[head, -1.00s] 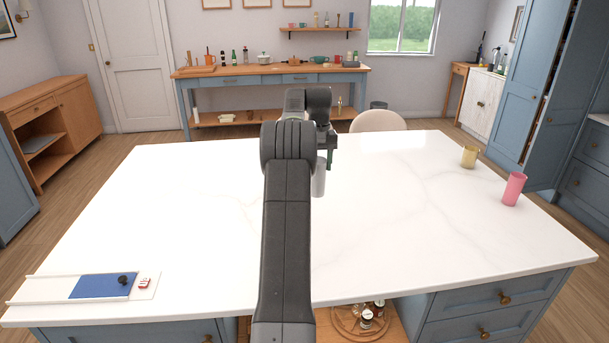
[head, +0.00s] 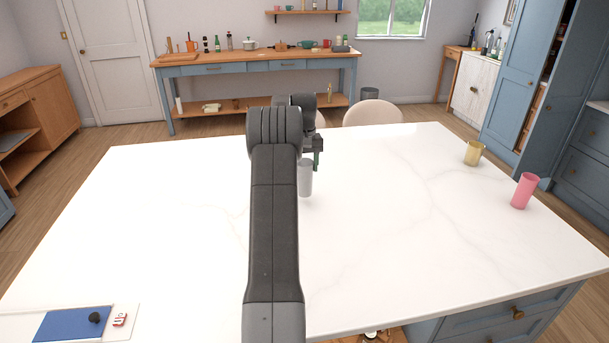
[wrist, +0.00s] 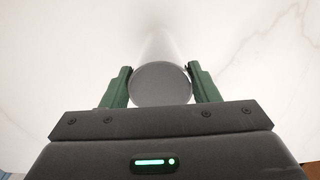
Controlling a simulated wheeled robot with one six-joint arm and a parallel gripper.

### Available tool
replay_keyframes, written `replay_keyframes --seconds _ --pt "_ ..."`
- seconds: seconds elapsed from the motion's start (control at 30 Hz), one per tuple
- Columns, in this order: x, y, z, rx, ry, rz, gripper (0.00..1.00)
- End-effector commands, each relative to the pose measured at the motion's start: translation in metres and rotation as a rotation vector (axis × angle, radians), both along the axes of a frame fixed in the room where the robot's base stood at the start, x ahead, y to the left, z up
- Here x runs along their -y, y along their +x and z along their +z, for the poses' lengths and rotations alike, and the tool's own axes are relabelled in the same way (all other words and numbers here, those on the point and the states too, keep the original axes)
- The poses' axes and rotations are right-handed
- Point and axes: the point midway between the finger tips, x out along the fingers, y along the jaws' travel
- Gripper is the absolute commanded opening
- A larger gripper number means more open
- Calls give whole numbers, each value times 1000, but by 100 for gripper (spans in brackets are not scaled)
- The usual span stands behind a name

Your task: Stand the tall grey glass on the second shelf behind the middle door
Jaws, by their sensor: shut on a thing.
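The tall grey glass (head: 305,178) is upright over the white marble island, partly hidden by my arm in the head view. In the wrist view the glass (wrist: 161,84) sits between the two green fingers. My gripper (wrist: 161,86) is shut on it. In the head view my gripper (head: 315,155) is at the glass's upper part. I cannot tell whether the glass's base touches the island top. A tall blue cupboard (head: 512,75) stands at the right with a door standing open and some shelves showing at its edge; I cannot tell which door is the middle one.
A yellow glass (head: 473,153) and a pink glass (head: 524,191) stand on the island (head: 400,230) at the right. Chairs (head: 372,113) stand behind the island. The island's middle is clear.

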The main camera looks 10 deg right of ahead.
Motion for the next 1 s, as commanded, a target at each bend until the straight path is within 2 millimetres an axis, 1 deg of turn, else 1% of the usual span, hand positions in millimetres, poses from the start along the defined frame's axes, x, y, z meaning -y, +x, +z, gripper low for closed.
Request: replay_keyframes --seconds 0.07,0.2,0.3,0.63,0.67,0.7,0.77,1.0 --pt "0 0 -5 -2 0 0 9" --pt "0 -1 -25 -3 0 0 9" --pt "0 0 -35 -1 0 0 9" --pt "0 0 -40 0 0 0 9" --pt "0 0 -40 0 0 0 59" --pt "0 0 -39 0 0 0 67" --pt "0 0 -40 -1 0 0 77" --pt "0 0 -39 -1 0 0 77"
